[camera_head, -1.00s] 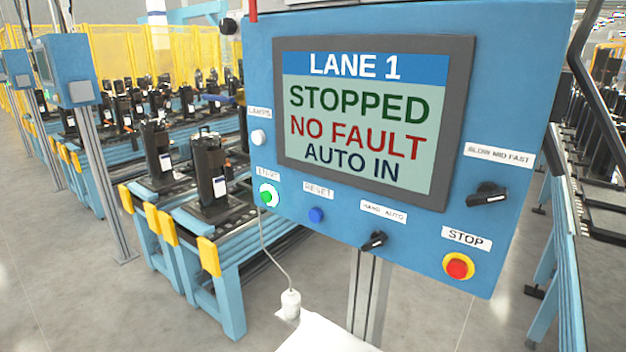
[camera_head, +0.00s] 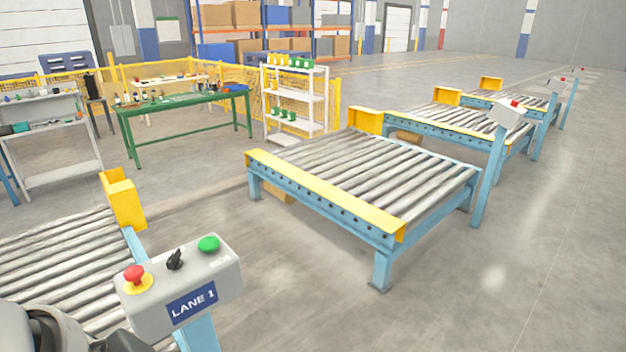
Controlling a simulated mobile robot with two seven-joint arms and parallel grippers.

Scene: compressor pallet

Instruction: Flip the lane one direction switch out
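The lane one control box (camera_head: 180,290) is a grey box on a blue post at the lower left, with a blue label reading LANE 1. On its top are a red mushroom button (camera_head: 135,275) on a yellow ring, a black selector switch (camera_head: 174,259) in the middle, and a green button (camera_head: 208,244). Small lettering by the green button is too small to read. The switch's exact setting cannot be told. Part of my arm shows at the bottom left corner, left of the box. Neither gripper's fingers can be made out.
A roller conveyor (camera_head: 60,262) with a yellow end stop (camera_head: 122,200) lies behind the box. Another roller conveyor (camera_head: 325,202) stands at centre, with more behind it. A green workbench (camera_head: 185,104) and white shelf (camera_head: 296,100) stand farther back. The floor at right is clear.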

